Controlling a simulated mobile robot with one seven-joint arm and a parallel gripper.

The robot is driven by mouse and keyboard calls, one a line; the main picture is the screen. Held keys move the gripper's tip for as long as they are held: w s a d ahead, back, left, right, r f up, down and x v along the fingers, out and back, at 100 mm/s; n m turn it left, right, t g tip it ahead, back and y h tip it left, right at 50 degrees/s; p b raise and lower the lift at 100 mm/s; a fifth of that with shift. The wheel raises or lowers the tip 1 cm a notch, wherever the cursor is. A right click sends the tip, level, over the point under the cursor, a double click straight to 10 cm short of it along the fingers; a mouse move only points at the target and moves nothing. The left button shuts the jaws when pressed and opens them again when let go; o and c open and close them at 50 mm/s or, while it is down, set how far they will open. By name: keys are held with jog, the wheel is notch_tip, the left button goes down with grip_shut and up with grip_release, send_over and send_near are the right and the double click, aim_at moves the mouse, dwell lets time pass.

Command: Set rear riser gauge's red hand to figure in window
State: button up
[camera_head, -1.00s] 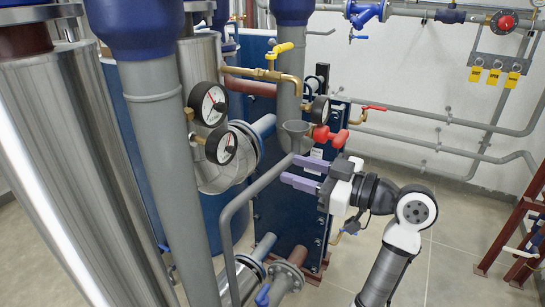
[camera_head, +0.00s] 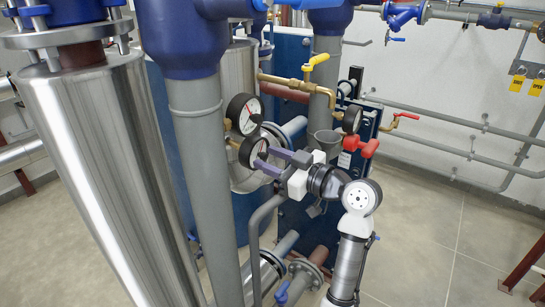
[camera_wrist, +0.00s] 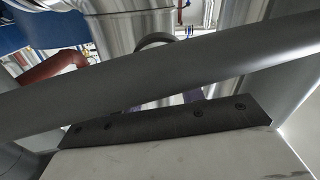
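Two round white-faced gauges with black rims sit on the grey riser pipe side in the head view: an upper gauge (camera_head: 245,114) with a red hand, and a lower gauge (camera_head: 253,152). A third gauge (camera_head: 352,119) stands farther right, seen at an angle. I cannot tell which is the rear riser gauge, and the figures and any window are too small to read. My gripper (camera_head: 264,160) has its two purple fingers apart, with nothing seen between them. The fingertips lie in front of the lower gauge's lower right edge; contact cannot be told.
A grey bent pipe (camera_head: 262,215) runs just below my gripper; a grey pipe also crosses close in the wrist view (camera_wrist: 150,75). A large blue-topped riser (camera_head: 200,150) stands left.

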grip_shut()
jog(key=shift+m, duration=0.8)
grip_release()
jog(key=b+v, duration=0.4)
jog(key=v, duration=1)
